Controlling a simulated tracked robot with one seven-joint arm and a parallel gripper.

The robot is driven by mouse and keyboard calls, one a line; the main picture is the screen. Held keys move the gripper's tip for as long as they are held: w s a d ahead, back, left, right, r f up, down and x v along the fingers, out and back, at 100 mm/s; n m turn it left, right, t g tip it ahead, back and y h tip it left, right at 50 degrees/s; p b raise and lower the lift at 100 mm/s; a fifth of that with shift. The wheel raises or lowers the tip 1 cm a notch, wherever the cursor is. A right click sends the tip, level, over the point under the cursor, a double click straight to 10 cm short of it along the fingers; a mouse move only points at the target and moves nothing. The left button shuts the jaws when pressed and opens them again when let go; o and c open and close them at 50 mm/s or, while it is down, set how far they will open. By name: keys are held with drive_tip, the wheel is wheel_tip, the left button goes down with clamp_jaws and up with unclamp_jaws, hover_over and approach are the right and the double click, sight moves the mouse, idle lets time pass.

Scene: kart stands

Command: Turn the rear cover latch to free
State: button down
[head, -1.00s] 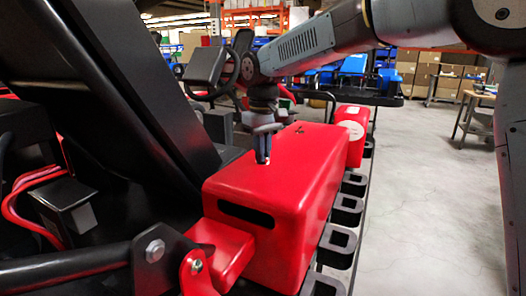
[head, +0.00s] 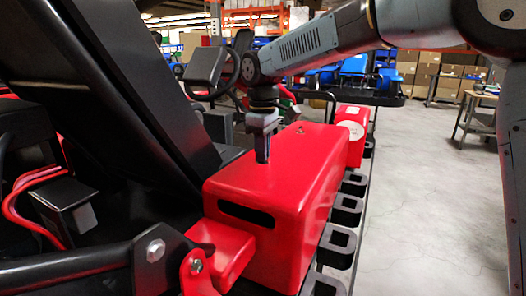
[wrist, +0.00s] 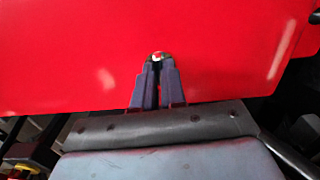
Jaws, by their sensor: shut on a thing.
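The red cover (head: 265,185) is a long box with a smooth top and a dark slot in its near end. My gripper (head: 262,161) points straight down onto the near part of its top. In the wrist view my gripper (wrist: 157,62) has its fingertips closed together around a small metallic latch (wrist: 158,55). Only a bit of this rear latch shows between the tips, so its angle cannot be read. In the head view the fingers hide it. A second small latch (head: 301,129) sits farther along the cover top, apart from my gripper.
A smaller red box (head: 352,122) with a round white label stands beyond the cover. A black tilted seat-like panel (head: 120,90) rises close on the left. A black slotted rail (head: 338,245) runs along the cover's right side. Open floor (head: 420,200) lies to the right.

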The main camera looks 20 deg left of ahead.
drive_tip(key=shift+d, duration=0.1)
drive_tip(key=c, duration=1.2)
unclamp_jaws()
drive_tip(key=shift+r, duration=0.1)
wheel_tip(320, 180, up, 14)
drive_tip(key=shift+f, duration=0.25)
